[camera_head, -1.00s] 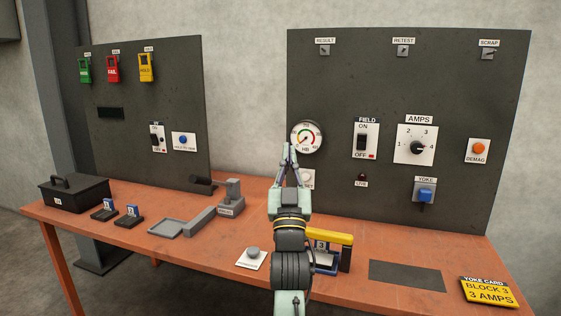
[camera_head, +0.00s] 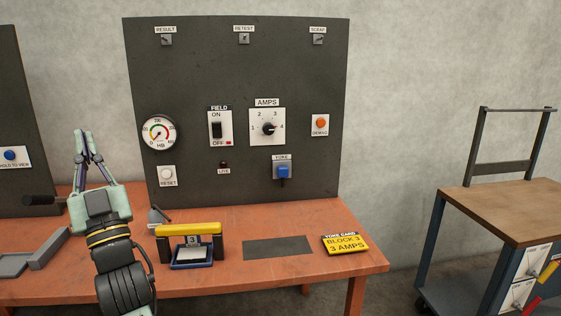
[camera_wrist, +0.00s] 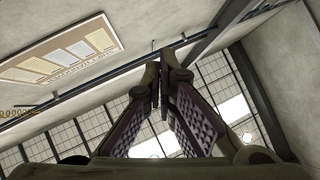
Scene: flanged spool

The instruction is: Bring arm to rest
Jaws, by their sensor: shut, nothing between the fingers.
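My gripper (camera_head: 82,132) is raised at the left of the head view, pointing up, in front of the gap between the two dark panels. Its fingers meet at the tips and hold nothing. In the wrist view my gripper (camera_wrist: 158,72) also shows closed, against the ceiling and upper wall. My arm stands over the left part of the orange bench (camera_head: 330,216) and hides some of it.
The dark panel (camera_head: 305,70) carries a gauge (camera_head: 158,132), switches and an AMPS dial (camera_head: 267,127). A yellow-topped yoke (camera_head: 188,229) and a yellow card (camera_head: 345,243) are on the bench. A wooden-topped cart (camera_head: 505,205) stands right, past open floor.

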